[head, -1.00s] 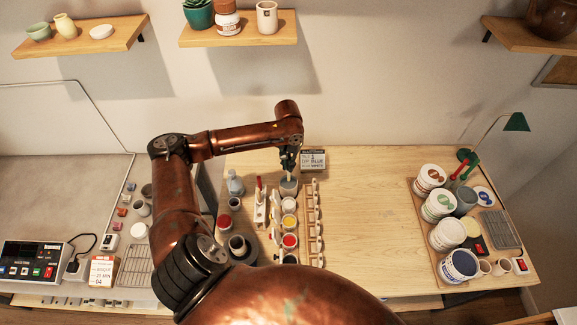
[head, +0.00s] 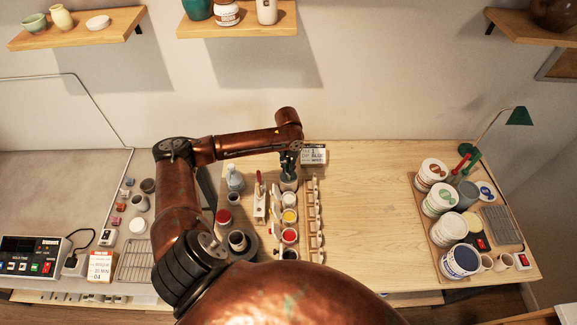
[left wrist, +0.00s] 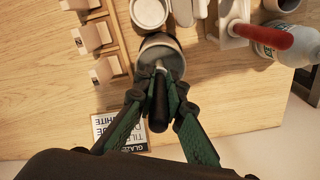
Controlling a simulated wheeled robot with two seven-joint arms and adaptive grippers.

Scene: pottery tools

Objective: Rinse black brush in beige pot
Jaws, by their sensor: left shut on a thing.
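My left gripper (head: 289,170) is over the back of the table and shut on the black brush. In the left wrist view the green fingers (left wrist: 160,100) close around the black handle (left wrist: 158,112). The brush's lighter lower part (left wrist: 160,66) points into the mouth of the beige pot (left wrist: 176,52). The pot (head: 289,185) also shows in the head view, directly under the gripper. The bristle tip is hidden, so I cannot tell how deep it sits or whether it touches the pot. My right gripper is not in view.
A label sign (head: 314,156) stands close behind the pot. A wooden rack (head: 313,220), glaze cups (head: 289,216), a white stand with a red-handled tool (head: 259,203) and a bottle (head: 235,180) crowd around it. The table's middle right is clear.

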